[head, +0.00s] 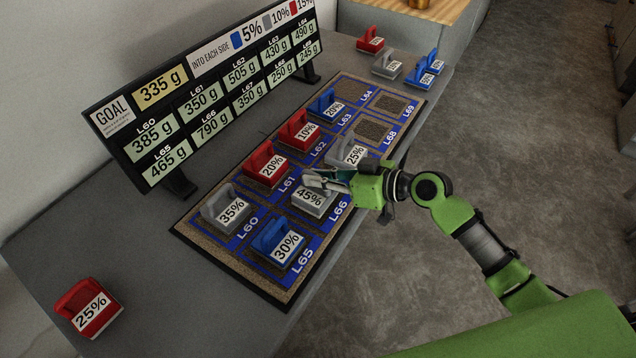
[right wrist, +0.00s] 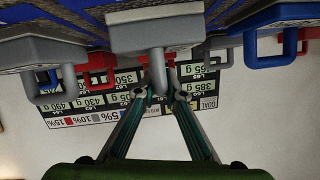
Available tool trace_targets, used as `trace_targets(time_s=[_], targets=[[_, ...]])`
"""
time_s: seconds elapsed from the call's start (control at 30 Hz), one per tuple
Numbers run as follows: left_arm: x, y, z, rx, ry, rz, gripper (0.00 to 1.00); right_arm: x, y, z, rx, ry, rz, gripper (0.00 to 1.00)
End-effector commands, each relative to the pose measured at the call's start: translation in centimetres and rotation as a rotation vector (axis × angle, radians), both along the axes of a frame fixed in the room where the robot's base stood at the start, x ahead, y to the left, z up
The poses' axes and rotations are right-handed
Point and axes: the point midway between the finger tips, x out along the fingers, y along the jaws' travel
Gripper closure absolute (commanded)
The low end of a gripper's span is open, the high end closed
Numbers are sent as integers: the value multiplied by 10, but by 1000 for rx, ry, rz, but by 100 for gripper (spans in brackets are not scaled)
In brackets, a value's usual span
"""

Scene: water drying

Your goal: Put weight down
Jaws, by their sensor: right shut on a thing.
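My right gripper (head: 322,180) is shut on the handle of a grey weight marked 45% (head: 309,202). This grey weight (right wrist: 152,32) also shows in the right wrist view, with its handle between the fingertips. It is at the slot labelled L66 on the blue board (head: 213,247). I cannot tell whether it rests on the board or is slightly above it. Beside it are a grey 35% weight (head: 229,211), a blue 30% weight (head: 281,247), a red 20% weight (head: 268,167) and a grey 25% weight (head: 349,153). My left gripper is not in view.
A red 10% weight (head: 301,131) and a blue 20% weight (head: 328,107) stand farther along the board. Far slots are bare. A red 25% weight (head: 88,309) stands at the table's near left. More weights (head: 388,65) stand beyond the board. A display (head: 200,95) stands behind.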

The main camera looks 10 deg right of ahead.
Motion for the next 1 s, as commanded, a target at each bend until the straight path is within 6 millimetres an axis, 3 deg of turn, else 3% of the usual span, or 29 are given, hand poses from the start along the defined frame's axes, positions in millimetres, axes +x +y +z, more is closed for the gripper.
trace_targets(time_s=[0.37,0.4,0.43,0.47,0.87,1.0], targets=[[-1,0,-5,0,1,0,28,1,0,-3,3,-6,-1,100],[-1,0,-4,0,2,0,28,0,0,-3,0,-2,-1,82],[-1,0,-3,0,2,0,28,0,0,-3,0,-2,-1,74],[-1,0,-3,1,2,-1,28,0,0,-3,0,-2,-1,73],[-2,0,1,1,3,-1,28,0,0,2,1,-2,0,73],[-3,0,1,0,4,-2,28,-12,-16,6,-3,-1,-2,73]])
